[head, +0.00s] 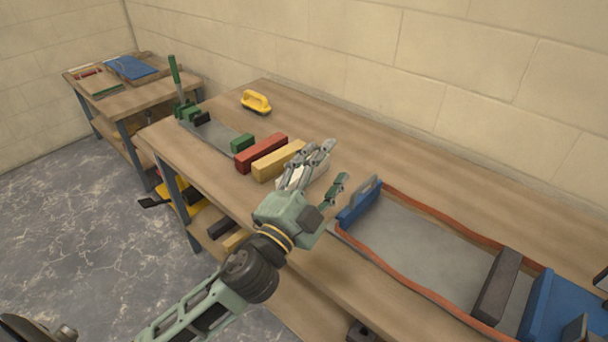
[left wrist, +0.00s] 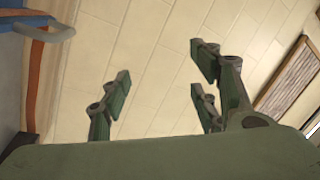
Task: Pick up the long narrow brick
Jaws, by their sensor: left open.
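A long, narrow dark brick (head: 497,284) lies across the right part of the grey tray. I cannot tell for sure which one the task names. My left gripper (head: 333,167) is open over the bench by the pale brick, its fingers spread. In the left wrist view, its open fingers (left wrist: 160,85) show nothing between them.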

